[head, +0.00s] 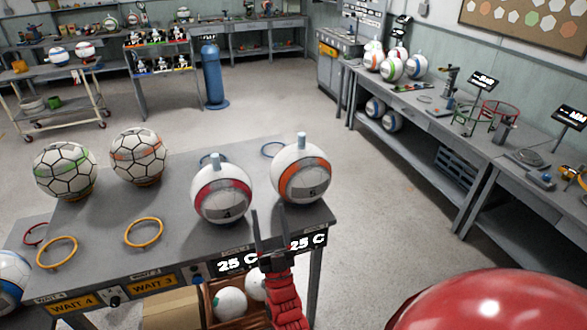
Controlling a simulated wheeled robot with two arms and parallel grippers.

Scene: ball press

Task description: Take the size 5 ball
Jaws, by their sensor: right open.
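The size 5 ball (300,185) is white with an orange band and a "5" on it. It sits upright at the table's right corner, with a grey-blue peg on top. A similar ball with a pink-red band and a "4" (222,200) stands just left of it. My right gripper (270,225) is open and empty. It appears in front of and below the gap between these two balls, by the table's front edge. Whether it touches either ball I cannot tell. My left gripper is not in view.
The grey table (185,235) also holds two hex-panelled balls, green-banded (65,170) and orange-banded (139,156), and yellow rings (144,232). "25 C" displays (308,241) line its front edge. A crate of white balls (231,303) is below. Open floor lies right of the table.

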